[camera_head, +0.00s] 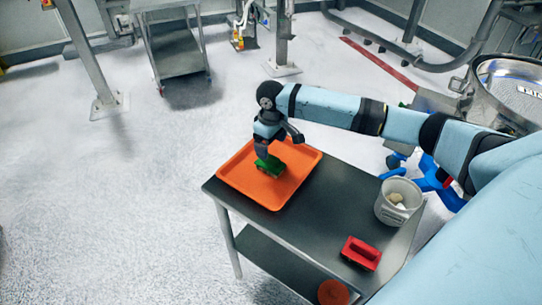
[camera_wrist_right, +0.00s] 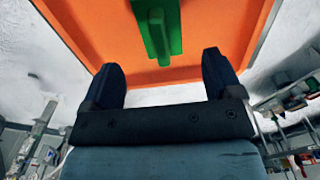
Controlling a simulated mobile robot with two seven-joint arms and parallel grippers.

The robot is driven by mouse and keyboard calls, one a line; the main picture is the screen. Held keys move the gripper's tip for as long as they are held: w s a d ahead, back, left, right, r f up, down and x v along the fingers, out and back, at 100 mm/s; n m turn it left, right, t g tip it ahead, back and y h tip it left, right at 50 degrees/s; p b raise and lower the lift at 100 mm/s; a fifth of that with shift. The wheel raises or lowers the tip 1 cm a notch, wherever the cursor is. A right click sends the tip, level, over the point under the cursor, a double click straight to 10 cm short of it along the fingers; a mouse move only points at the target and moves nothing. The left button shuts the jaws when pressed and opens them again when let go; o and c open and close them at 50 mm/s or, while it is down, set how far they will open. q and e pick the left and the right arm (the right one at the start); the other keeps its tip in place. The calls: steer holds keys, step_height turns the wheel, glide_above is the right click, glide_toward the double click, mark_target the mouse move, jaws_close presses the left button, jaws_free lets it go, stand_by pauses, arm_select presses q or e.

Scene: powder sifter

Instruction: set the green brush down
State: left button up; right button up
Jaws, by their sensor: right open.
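The green brush (camera_head: 271,167) lies on the orange tray (camera_head: 304,158), which sits at the left end of the dark metal table. My right gripper (camera_head: 263,150) is just above the brush in the head view and partly covers it. In the right wrist view the gripper (camera_wrist_right: 165,85) shows its two dark fingers spread apart with nothing between them. The brush (camera_wrist_right: 158,30) lies beyond the fingertips there, against the orange tray (camera_wrist_right: 90,30). My left gripper is not in view.
On the dark table (camera_head: 320,210) are a grey bucket (camera_head: 388,212) with pale pieces inside and a red brush (camera_head: 361,253) near the front. A round orange-red item (camera_head: 333,292) is at the lower edge. A steel sifter (camera_head: 505,90) stands at right. The table's middle is clear.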

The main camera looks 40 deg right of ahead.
mark_target(271, 155)
steer(key=shift+r, duration=1.8)
